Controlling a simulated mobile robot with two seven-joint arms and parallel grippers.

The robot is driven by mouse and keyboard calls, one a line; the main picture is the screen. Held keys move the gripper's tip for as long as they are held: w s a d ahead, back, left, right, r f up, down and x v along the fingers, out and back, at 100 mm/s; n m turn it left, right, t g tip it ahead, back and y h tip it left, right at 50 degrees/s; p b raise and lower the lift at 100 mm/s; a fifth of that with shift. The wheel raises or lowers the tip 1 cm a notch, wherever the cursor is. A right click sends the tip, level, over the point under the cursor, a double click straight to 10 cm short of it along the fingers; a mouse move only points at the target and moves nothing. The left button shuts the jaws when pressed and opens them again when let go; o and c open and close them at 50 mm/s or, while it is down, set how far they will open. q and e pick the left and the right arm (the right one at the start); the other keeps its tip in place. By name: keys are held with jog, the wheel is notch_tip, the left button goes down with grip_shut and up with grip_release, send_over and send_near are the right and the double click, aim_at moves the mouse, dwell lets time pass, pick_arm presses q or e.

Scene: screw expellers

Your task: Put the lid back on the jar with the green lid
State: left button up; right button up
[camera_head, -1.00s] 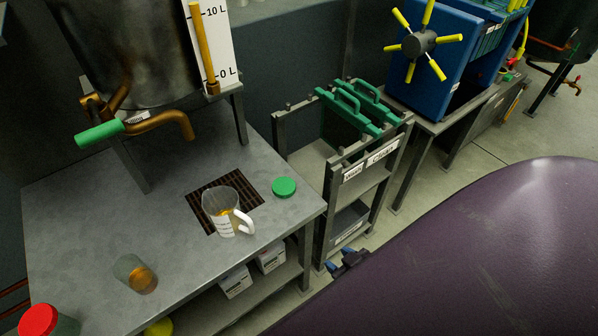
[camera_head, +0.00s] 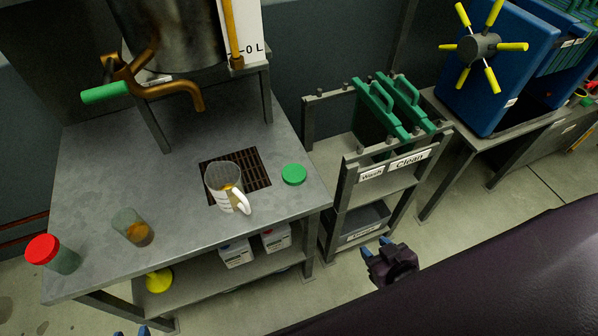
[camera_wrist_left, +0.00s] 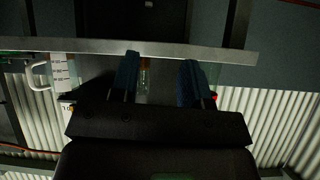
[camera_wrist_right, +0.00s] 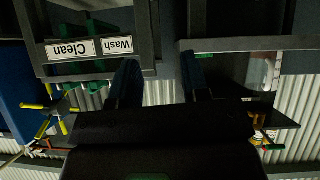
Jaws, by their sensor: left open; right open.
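The green lid (camera_head: 293,174) lies flat on the metal table, near its right edge. An open glass jar (camera_head: 132,227) with amber contents stands at the table's front left; a glass jar also shows between the fingers in the left wrist view (camera_wrist_left: 144,78). My left gripper (camera_head: 132,333) is barely in the head view, at the bottom edge in front of the table; its fingers are apart and empty in the left wrist view (camera_wrist_left: 158,76). My right gripper (camera_head: 376,249) is open and empty, right of the table and in front of the rack, apart from the lid.
A measuring jug (camera_head: 222,184) stands on the drain grate (camera_head: 254,168), between jar and lid. A jar with a red lid (camera_head: 43,249) stands at the left corner. A tank tap (camera_head: 165,90) overhangs the table's back. The Wash/Clean rack (camera_head: 345,190) stands right of the table.

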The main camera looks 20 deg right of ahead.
pick_arm(q)
jog(key=shift+o, duration=0.3)
jog(key=shift+a, duration=0.15)
pick_arm(e)
jog(key=shift+o, duration=0.3)
jog(key=shift+a, duration=0.15)
